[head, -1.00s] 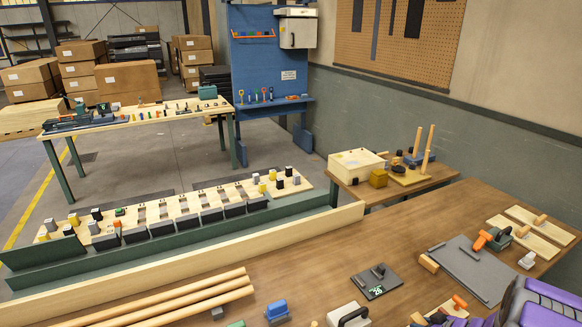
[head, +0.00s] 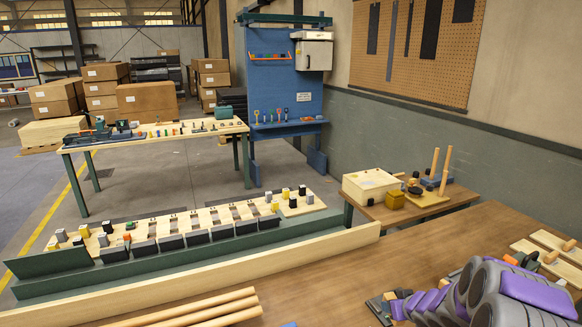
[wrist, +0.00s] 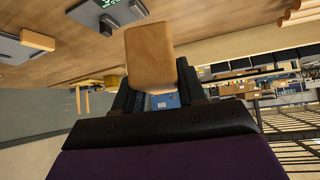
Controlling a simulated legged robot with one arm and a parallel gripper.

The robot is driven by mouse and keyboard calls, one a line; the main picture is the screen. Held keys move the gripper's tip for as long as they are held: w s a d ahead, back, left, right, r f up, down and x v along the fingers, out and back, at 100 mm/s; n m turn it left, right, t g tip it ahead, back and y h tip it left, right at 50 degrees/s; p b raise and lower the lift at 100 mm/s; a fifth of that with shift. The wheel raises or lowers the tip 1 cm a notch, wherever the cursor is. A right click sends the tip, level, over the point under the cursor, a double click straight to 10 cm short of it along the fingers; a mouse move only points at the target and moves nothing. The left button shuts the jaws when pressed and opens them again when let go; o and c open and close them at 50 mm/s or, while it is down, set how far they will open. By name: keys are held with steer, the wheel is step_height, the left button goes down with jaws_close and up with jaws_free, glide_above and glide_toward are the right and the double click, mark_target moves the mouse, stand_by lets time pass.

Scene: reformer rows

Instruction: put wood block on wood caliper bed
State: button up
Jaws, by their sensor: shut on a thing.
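My gripper (wrist: 155,92) is shut on a tan wood block (wrist: 150,57), which fills the middle of the wrist view. A dark grey caliper plate with a green display (wrist: 108,10) lies on the table beyond it, at the top edge of the wrist view and partly cut off. The block looks apart from the plate. In the head view, my purple and grey arm is at the lower right. A dark flat piece (head: 380,309) beside it may be the same plate; the arm partly hides this area. I cannot make out the held block there.
Another wood block (wrist: 38,41) lies by a grey plate at the wrist view's left. The brown table (head: 330,270) has clear room at its middle. Wooden rods (head: 205,308) lie at its front left. A long rail (head: 200,285) borders the table's far left side.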

steer(key=s+a+r+m+b, duration=0.1)
steer(key=a+r+b, duration=0.1)
steer(key=a, duration=0.6)
steer(key=s+a+r+h+b, duration=0.1)
steer(key=a+r, duration=0.3)
steer(key=a, duration=0.4)
steer(key=shift+s+a+r+m+b, duration=0.15)
steer(key=shift+s+r+m+b, duration=0.2)
steer(key=shift+s, duration=0.4)
